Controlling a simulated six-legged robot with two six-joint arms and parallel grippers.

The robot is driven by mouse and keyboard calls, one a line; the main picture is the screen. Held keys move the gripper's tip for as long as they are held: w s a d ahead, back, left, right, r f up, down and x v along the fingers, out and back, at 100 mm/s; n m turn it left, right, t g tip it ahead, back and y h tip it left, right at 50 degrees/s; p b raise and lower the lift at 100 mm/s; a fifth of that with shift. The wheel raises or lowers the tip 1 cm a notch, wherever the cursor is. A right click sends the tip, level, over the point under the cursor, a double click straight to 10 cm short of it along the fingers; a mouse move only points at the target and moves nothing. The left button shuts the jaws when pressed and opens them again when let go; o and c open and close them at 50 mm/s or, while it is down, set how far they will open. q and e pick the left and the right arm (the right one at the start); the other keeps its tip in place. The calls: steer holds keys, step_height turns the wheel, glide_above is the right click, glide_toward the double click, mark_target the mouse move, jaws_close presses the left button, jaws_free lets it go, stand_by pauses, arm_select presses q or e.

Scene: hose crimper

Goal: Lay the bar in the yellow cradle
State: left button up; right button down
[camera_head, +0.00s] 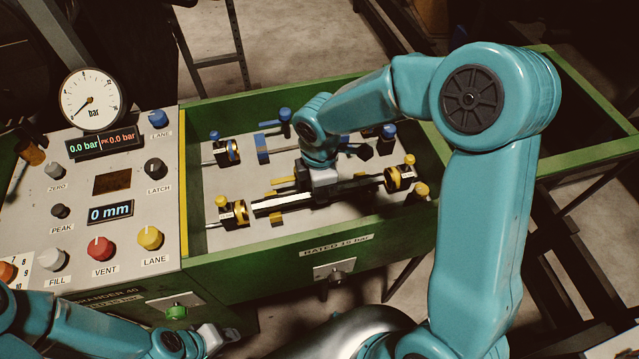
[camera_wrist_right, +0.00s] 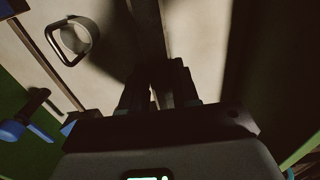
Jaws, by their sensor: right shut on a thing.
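My right gripper (camera_head: 322,194) reaches down into the green-walled bay and is shut on the bar (camera_head: 284,202), a pale rod with dark ends. The bar lies roughly level between two yellow-knobbed end fittings, left (camera_head: 232,213) and right (camera_head: 400,178). Yellow cradle parts (camera_head: 284,181) show just behind the bar; its underside is hidden, so I cannot tell whether it touches the cradle. In the right wrist view, my dark fingers (camera_wrist_right: 160,92) are close together, and the bar is hard to make out. My left gripper (camera_head: 218,337) is low at the left, outside the bay, jaws unclear.
Blue fittings (camera_head: 262,148) stand behind the yellow ones in the bay. The green front wall (camera_head: 300,262) bounds the bay. A control panel (camera_head: 95,200) with knobs and a gauge (camera_head: 91,98) is on the left. The bay floor is bare near the front wall.

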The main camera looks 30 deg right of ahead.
steer(key=shift+f, duration=0.2)
steer(key=c, duration=0.8)
jaws_free()
steer(key=shift+o, duration=0.2)
step_height(320, 180, up, 16)
steer(key=p, duration=0.1)
steer(key=shift+r, duration=0.15)
